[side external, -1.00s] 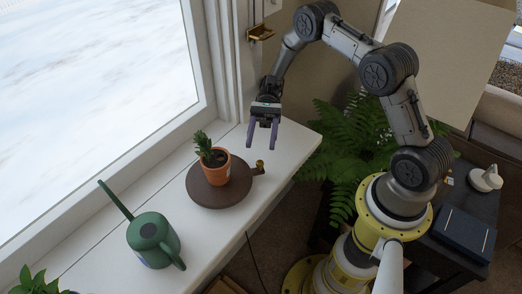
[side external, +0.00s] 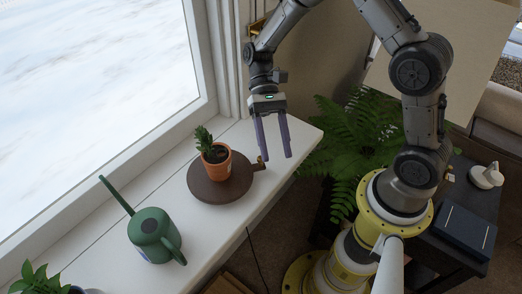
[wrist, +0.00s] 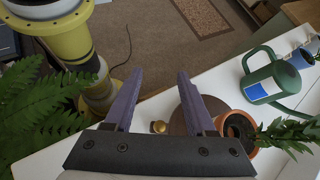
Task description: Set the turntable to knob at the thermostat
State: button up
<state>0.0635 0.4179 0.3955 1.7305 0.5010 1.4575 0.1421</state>
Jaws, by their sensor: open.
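The brown round turntable (side external: 213,192) lies on the white windowsill, with a potted plant (side external: 217,168) in a terracotta pot on it. Its small brass knob (side external: 261,161) sticks out at the right, towards the room. My gripper (side external: 276,157) is open, pointing down, with its purple fingers close to the knob. In the wrist view, the knob (wrist: 158,127) shows between the two fingers of my gripper (wrist: 160,72), with nothing visibly held. The turntable edge (wrist: 178,118) is partly hidden behind a finger there. I cannot make out a thermostat for certain.
A green watering can (side external: 154,236) stands on the sill at the front left, and another plant (side external: 38,278) is at the lower left corner. A fern (side external: 345,150) grows beside the sill's right end.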

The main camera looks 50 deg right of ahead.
jog(key=w+r+n+t+h, duration=0.4)
jog(key=r+n+t+h, duration=0.3)
jog(key=r+t, duration=0.1)
notch_tip(320, 180, down, 14)
jog(key=shift+w+d+r, duration=0.1)
jog(key=shift+w+d, duration=0.05)
grip_shut()
dwell(0.4)
jog(key=shift+r, duration=0.1)
dwell(1.0)
